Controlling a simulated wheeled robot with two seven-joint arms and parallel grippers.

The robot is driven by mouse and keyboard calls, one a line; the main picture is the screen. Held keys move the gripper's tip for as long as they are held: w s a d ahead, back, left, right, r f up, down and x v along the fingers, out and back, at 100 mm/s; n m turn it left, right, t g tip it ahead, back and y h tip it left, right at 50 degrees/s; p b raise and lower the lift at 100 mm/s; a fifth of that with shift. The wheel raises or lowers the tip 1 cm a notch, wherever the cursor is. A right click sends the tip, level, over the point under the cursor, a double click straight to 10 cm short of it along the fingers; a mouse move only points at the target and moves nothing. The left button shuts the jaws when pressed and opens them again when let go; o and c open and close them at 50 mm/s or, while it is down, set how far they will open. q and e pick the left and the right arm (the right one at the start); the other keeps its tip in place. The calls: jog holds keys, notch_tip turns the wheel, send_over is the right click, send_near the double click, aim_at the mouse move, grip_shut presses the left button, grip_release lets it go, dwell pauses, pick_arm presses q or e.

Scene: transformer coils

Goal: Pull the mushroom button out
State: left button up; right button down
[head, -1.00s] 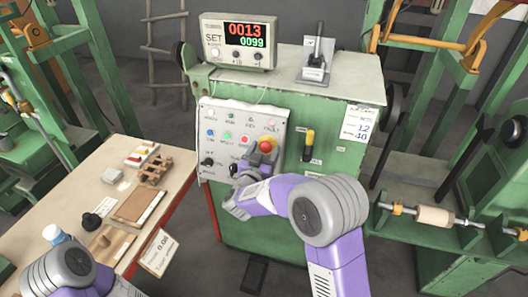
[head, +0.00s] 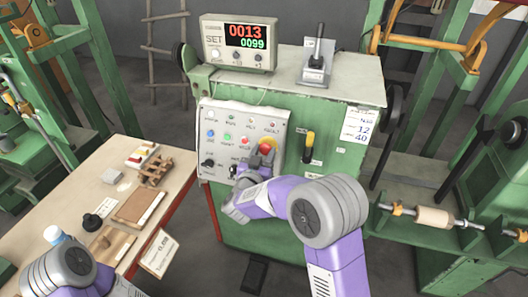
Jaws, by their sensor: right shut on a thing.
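The red mushroom button (head: 266,147) sits on a yellow surround at the lower right of the grey control panel (head: 222,118), on the front of the green machine. My right gripper (head: 264,158) is at the button and shut on it; its fingers hide the button's lower part. My left arm shows only at the lower left edge, and its gripper is out of the picture.
A counter box (head: 239,43) reading 0013 and 0099 stands on the machine top beside a lever plate (head: 315,62). A cluttered workbench (head: 187,163) stands at left.

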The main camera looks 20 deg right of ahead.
jog(key=shift+a, duration=0.1)
jog(key=c, duration=0.6)
grip_release()
jog(key=shift+s, duration=0.15)
jog(key=v, duration=0.7)
jog(key=shift+s+a+p, duration=0.2)
jog(key=shift+p, duration=0.2)
